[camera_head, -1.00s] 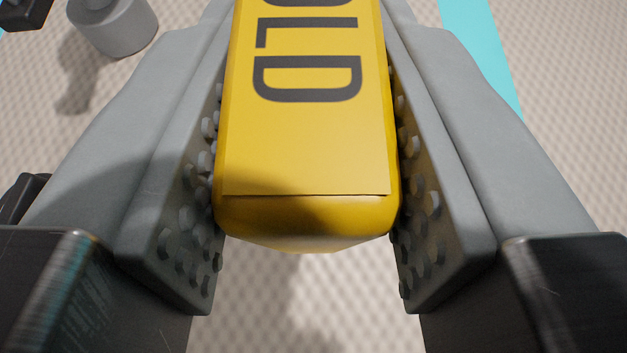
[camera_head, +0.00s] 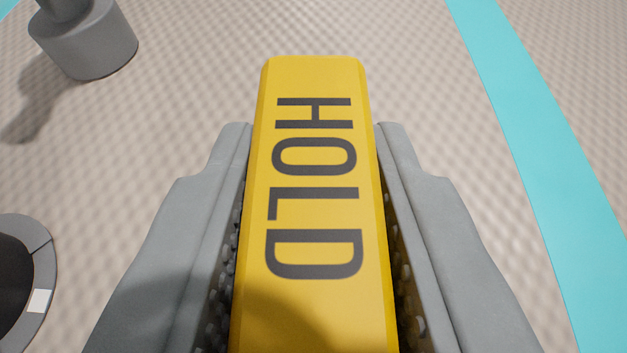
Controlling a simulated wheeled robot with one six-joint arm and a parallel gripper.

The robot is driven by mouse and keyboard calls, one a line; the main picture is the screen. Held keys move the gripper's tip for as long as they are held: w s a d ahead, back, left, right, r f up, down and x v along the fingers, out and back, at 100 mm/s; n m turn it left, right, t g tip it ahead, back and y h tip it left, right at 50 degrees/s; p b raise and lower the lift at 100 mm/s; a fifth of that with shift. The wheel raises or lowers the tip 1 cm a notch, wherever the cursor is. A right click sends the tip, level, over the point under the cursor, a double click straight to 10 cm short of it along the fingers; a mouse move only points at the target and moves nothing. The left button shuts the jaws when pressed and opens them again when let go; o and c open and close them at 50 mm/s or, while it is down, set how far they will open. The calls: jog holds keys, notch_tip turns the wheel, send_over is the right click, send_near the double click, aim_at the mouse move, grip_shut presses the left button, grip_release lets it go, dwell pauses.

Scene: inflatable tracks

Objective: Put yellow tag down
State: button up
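The yellow tag (camera_head: 315,200) is a long bar with "HOLD" in dark letters on its upper face. It lies lengthwise between the two grey fingers of my gripper (camera_head: 313,130). The studded inner pads run close along both its long sides, and the gripper looks shut on it. The far end of the tag sticks out past the fingertips. Its near end is cut off by the bottom edge of the picture. Whether its underside touches the floor I cannot tell.
The beige textured floor (camera_head: 200,100) is clear ahead of the tag. A grey cylindrical object (camera_head: 90,45) stands at the upper left. A dark round object with a grey rim (camera_head: 40,260) is at the left edge. A turquoise stripe (camera_head: 540,150) runs down the right side.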

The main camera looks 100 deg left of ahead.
jog(key=o, duration=0.3)
jog(key=shift+r, duration=0.1)
jog(key=v, duration=1.2)
jog(key=shift+w, duration=0.1)
